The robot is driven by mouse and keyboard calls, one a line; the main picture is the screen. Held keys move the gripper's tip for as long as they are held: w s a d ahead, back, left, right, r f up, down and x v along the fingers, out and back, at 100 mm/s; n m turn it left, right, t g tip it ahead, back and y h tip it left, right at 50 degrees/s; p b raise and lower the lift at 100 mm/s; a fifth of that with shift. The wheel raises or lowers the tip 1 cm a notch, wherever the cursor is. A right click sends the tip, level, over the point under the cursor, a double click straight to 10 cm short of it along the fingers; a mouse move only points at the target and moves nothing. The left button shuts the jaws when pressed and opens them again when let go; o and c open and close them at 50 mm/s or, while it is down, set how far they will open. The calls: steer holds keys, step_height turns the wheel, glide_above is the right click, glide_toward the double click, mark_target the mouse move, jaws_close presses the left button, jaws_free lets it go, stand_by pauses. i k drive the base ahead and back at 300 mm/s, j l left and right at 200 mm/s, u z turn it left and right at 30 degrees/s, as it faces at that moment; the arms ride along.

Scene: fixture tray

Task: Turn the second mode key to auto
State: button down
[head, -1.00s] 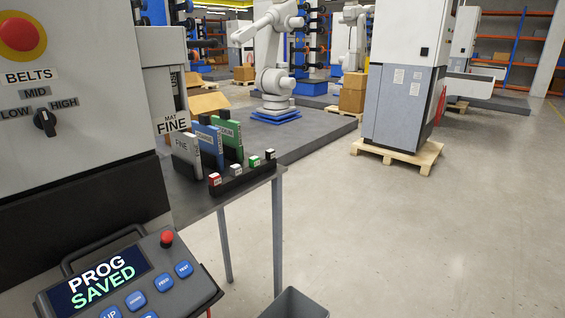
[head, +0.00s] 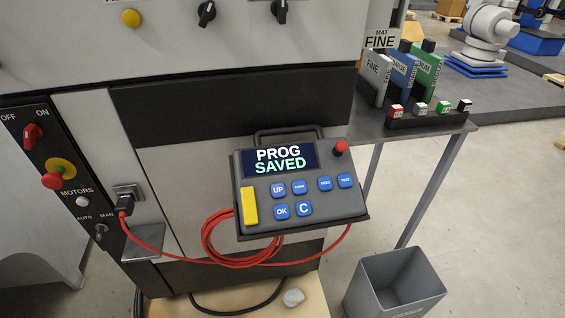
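One mode key (head: 100,231) shows in the head view, low on the dark control strip at the left, under the labels AUTO on the left and MAN on the right. It is small, and I cannot tell which label it points to. No other key with these labels is in view. My gripper is not in view.
Above the key are a white button, a red stop button (head: 52,181) on yellow and a red OFF/ON switch (head: 33,136). A teach pendant (head: 298,190) reads PROG SAVED; its red cable (head: 215,240) loops nearby. A grey bin (head: 395,285) stands at the right.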

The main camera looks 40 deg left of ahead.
mark_target(101, 227)
steer(key=u, duration=1.35)
